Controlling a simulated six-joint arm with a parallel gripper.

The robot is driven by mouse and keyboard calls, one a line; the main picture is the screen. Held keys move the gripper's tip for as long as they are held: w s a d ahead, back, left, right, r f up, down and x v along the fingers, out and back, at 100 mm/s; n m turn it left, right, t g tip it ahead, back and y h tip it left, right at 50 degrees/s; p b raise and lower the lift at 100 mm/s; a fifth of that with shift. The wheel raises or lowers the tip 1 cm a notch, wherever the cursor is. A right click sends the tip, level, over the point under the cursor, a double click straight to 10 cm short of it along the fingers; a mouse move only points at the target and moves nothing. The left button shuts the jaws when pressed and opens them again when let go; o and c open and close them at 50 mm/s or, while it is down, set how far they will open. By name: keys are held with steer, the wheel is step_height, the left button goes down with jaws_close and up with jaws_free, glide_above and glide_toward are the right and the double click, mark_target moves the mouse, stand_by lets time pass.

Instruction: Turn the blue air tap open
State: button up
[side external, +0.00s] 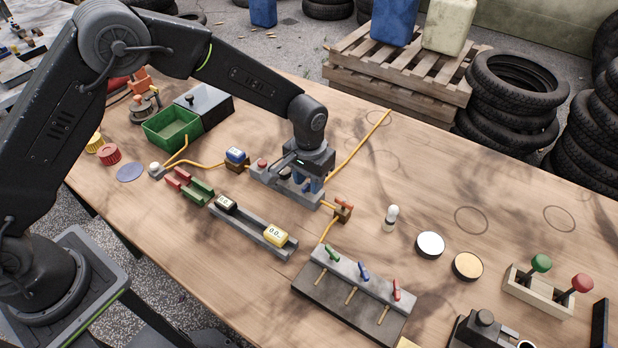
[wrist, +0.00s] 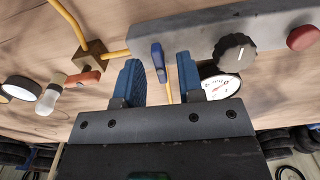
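A long grey block (wrist: 200,32) carries a blue tap lever (wrist: 157,58), a black knob and a red button. My gripper (wrist: 158,72) is open, and the blue lever shows between its two blue fingers, with a gap on each side in the wrist view. I cannot tell whether the fingers reach down around it. In the side view my gripper (side external: 308,184) is low over the right part of the grey block (side external: 265,174), and it hides the lever there. A separate rack (side external: 330,295) has green, blue (side external: 363,271) and red levers.
A round gauge (wrist: 222,85) is close to the right finger. A brass fitting with a red lever (side external: 343,206) and a yellow hose sit just right of the block. A white-topped peg (side external: 390,218) stands further right.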

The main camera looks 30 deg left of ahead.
step_height(320, 180, up, 14)
stand_by(0.6)
steer(key=shift+f, duration=0.1)
steer(key=s+a+r+t, duration=0.3)
steer(key=s+a+r, duration=0.7)
steer(key=s+r, duration=0.2)
steer(key=s+a+t, duration=0.1)
steer(key=s+a, duration=0.1)
steer(key=s, duration=0.5)
steer(key=s+a+t, duration=0.1)
steer(key=s+a, duration=0.2)
steer(key=s, duration=0.4)
steer(key=shift+s+f+t, duration=0.15)
steer(key=shift+f+t, duration=0.15)
steer(key=shift+f, duration=0.15)
